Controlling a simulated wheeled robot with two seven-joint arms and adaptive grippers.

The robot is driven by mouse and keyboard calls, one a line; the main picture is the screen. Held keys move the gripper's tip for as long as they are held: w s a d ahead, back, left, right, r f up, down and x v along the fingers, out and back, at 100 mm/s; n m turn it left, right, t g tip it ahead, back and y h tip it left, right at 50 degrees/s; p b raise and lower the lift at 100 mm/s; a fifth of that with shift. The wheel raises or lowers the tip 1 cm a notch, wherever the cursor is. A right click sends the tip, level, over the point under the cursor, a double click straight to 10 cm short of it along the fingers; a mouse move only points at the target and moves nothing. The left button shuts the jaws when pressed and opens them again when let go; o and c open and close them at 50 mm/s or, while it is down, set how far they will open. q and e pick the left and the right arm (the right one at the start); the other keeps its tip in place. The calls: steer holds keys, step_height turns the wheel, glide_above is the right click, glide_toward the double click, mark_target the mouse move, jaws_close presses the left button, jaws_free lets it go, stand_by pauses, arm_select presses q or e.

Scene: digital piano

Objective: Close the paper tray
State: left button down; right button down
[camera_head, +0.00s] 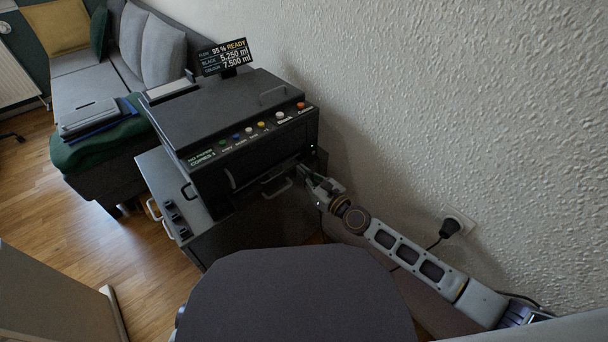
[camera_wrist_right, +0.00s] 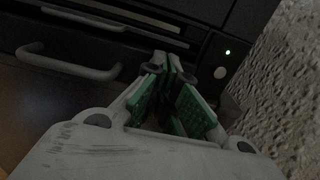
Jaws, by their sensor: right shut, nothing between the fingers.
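The black copier (camera_head: 225,125) stands against the wall, with a row of coloured buttons along its front. Its paper tray (camera_head: 262,178) is low on the front, with a light handle (camera_head: 279,188). I cannot tell how far the tray is out. My right gripper (camera_head: 306,172) is shut and empty near the right end of the copier's lower front, right of the handle. In the right wrist view, the green-padded fingers (camera_wrist_right: 166,82) point at the dark front, and a grey handle (camera_wrist_right: 70,60) lies to their left. I cannot tell whether the fingertips touch the front. My left gripper is not in view.
The textured wall (camera_head: 450,90) is close on the right, with a plugged-in socket (camera_head: 457,222). A sofa (camera_head: 100,75) stands at the left, with flat items on its green cover. Wooden floor (camera_head: 120,245) is free at the lower left. A green light (camera_wrist_right: 228,52) glows on the copier.

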steer(key=shift+w+a, duration=0.1)
steer(key=x, duration=0.2)
steer(key=shift+w+a, duration=0.1)
steer(key=shift+w, duration=0.15)
steer(key=shift+r, duration=0.15)
stand_by(0.5)
steer(key=shift+s, duration=0.1)
